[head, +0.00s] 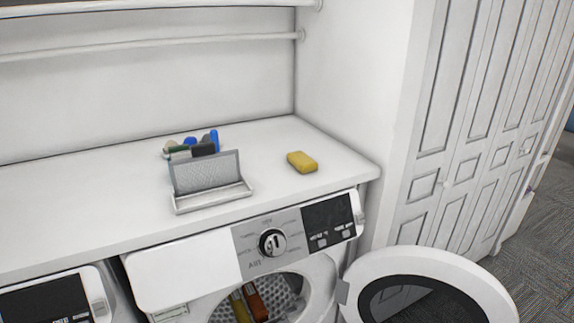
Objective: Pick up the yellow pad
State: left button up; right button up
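The yellow pad (302,162) lies flat on the white countertop (90,205), toward its right end. It is a small block with rounded corners, and nothing touches it. Neither of my grippers shows in the head view.
A grey metal holder (207,178) with several bottles or tools behind it stands left of the pad. Below the counter is a washer (200,265) with its round door (425,290) swung open to the right. A wall (345,70) bounds the counter's right side. The counter's left part is clear.

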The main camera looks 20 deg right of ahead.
aim_at(301, 161)
jog(key=j+z, duration=0.2)
jog(key=z, duration=0.25)
jog(key=j+z, duration=0.25)
jog(key=z, duration=0.2)
